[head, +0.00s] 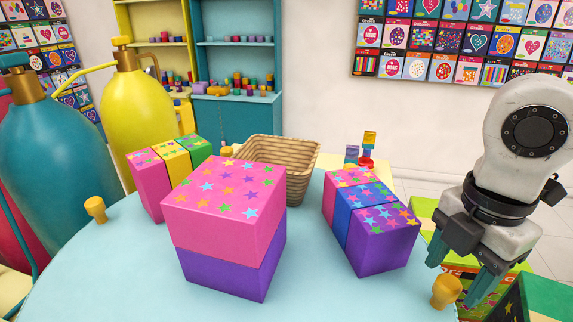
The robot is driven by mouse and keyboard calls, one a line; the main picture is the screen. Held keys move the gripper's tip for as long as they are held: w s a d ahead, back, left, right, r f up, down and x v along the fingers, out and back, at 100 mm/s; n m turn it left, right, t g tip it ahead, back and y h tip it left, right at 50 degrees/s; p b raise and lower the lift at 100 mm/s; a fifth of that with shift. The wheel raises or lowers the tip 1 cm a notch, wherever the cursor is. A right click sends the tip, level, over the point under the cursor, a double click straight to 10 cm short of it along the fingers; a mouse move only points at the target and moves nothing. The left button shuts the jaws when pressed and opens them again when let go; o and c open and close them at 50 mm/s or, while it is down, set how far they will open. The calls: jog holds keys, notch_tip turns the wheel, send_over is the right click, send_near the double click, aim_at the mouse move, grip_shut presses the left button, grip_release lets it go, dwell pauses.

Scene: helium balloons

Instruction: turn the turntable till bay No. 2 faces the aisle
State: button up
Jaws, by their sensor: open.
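The turntable (120,265) is a round light-blue top filling the lower middle of the head view. Yellow-brown knobs stand at its rim: one at the left (95,208), one at the right front (446,291) and one at the back (227,152). On it are a large pink-and-purple starred block (230,235), a three-colour row of starred boxes (372,235) at right and another row (160,185) at left. A wicker basket (290,155) stands at the back. My gripper (458,272) is open, fingers down, close to the right front knob; contact cannot be told. No bay number is readable.
Teal (55,155) and yellow (140,110) gas cylinders stand at the left. Shelves (237,60) and card racks (460,40) line the back wall. Green boxes (540,300) lie below my gripper at the right. Bare turntable surface shows at the front.

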notch_tip(320, 180, up, 8)
jog(key=p, duration=0.3)
dwell(0.7)
jog(key=shift+f, duration=0.25)
jog(key=shift+r, duration=0.15)
dwell(0.4)
